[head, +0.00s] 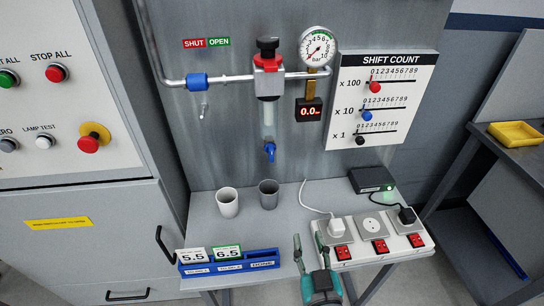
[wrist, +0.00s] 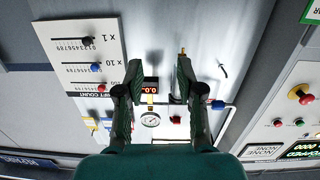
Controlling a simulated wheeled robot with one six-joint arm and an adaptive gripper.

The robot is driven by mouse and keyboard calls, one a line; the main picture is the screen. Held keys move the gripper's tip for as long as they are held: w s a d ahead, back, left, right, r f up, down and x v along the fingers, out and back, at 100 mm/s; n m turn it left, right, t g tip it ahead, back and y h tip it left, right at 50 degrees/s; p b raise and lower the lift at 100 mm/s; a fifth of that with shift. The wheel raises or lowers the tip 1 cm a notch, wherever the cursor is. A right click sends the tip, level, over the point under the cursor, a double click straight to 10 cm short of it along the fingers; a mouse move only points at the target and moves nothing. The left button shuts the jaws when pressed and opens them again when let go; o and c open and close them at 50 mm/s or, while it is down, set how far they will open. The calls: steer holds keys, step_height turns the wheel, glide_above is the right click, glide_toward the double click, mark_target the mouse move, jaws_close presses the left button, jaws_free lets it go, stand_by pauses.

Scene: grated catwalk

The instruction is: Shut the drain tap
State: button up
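The drain tap (head: 269,152) is a small blue tap under the clear bowl (head: 268,118) of the filter unit on the grey panel. Its handle looks roughly upright, but I cannot tell its exact setting. My gripper (head: 309,240) is open and empty, low in front of the bench, below and right of the tap. In the wrist view, which is upside down, my gripper (wrist: 160,68) points at the panel with its fingers wide apart. The right finger hides most of the filter unit there. A small brass-coloured tip (wrist: 183,50) shows just beyond that finger.
A white cup (head: 228,203) and a grey cup (head: 268,195) stand on the bench below the tap. A gauge (head: 318,46) and blue pipe valve (head: 197,81) are above.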

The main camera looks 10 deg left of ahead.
glide_toward(272, 156)
steer(key=shift+t+y, duration=0.3)
steer(key=shift+t, duration=0.1)
steer(key=x, duration=1)
steer(key=shift+f, duration=0.35)
jaws_close()
